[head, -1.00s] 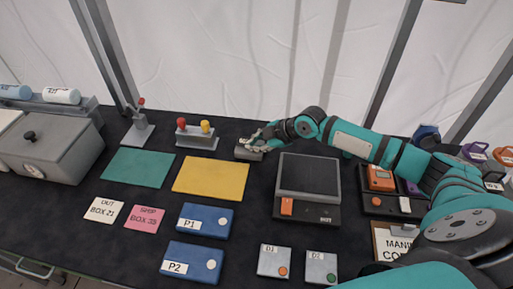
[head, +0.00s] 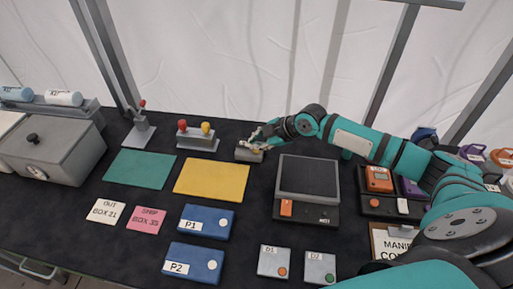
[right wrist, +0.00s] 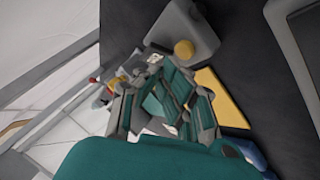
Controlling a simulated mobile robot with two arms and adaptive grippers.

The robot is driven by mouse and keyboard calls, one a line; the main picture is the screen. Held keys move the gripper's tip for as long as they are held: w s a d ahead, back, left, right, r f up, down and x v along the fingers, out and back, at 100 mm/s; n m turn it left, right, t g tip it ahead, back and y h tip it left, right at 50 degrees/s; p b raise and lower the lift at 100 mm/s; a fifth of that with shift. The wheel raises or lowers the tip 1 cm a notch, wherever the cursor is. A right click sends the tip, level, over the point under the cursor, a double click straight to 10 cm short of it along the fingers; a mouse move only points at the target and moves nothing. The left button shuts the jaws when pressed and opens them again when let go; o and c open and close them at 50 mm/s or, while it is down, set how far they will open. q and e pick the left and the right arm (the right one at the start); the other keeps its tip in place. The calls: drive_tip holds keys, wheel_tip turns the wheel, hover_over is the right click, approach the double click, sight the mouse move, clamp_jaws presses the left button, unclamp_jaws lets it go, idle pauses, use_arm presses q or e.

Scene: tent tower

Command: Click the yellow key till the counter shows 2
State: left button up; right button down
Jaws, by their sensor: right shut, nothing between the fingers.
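A small grey counter box (head: 249,155) stands at the back of the black table, right of the yellow mat. In the right wrist view, the grey box (right wrist: 184,24) carries a round yellow key (right wrist: 184,48). My right gripper (head: 262,137) is shut and empty, just above and beside the box in the head view. Its jointed fingers (right wrist: 172,92) show in the right wrist view, close to the yellow key; I cannot tell whether they touch it. The number on the counter cannot be read. My left gripper is out of view.
A lever box (head: 198,140) with red and yellow knobs stands left of the counter. Blue boxes P1 (head: 205,221) and P2 (head: 194,263) are nearer the front.

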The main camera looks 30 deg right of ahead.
sight(256, 151)
wheel_tip(256, 151, up, 5)
drive_tip(key=p, duration=0.4)
drive_tip(key=shift+f, duration=0.1)
idle(0.9)
